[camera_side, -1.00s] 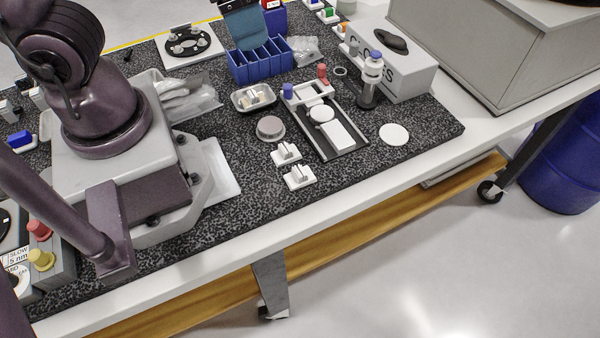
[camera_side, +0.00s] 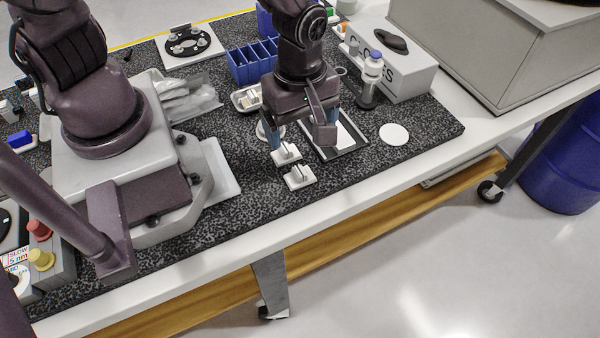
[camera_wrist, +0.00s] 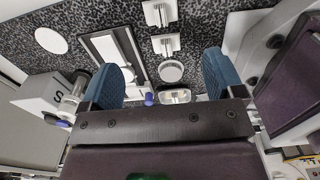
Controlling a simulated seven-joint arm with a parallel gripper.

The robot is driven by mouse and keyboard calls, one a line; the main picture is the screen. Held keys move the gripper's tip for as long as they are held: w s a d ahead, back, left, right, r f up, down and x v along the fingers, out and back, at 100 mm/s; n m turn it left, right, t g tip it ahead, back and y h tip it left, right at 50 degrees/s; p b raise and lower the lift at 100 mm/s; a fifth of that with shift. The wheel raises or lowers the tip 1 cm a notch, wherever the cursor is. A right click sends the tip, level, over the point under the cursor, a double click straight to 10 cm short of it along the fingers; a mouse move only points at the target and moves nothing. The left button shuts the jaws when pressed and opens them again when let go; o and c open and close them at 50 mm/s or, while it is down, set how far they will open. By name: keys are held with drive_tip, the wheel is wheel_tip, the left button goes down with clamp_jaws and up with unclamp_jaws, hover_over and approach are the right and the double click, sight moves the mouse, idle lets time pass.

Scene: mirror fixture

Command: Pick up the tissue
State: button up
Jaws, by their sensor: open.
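I cannot tell for certain which item is the tissue. A thin white round piece (camera_side: 393,134) lies flat on the speckled mat, and also shows in the wrist view (camera_wrist: 51,40). A white box (camera_side: 408,72) with partly hidden lettering and a dark oval on top stands behind it. A flat white rectangle lies in the dark tray (camera_wrist: 132,48). My gripper (camera_side: 303,128) is open and empty, pointing down above the mat between the round puck and the tray. Its blue fingers show apart in the wrist view (camera_wrist: 163,62). It hides part of the tray in the side view.
Two small white holders (camera_side: 299,177) stand in front of my gripper. A round puck (camera_wrist: 171,71) and a metal dish (camera_side: 244,98) are close by. A blue divided rack (camera_side: 250,62) is behind.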

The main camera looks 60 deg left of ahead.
sight(300, 170)
wheel_tip(300, 170, down, 12)
drive_tip(key=shift+f, duration=0.15)
idle(0.5)
drive_tip(key=c, duration=1)
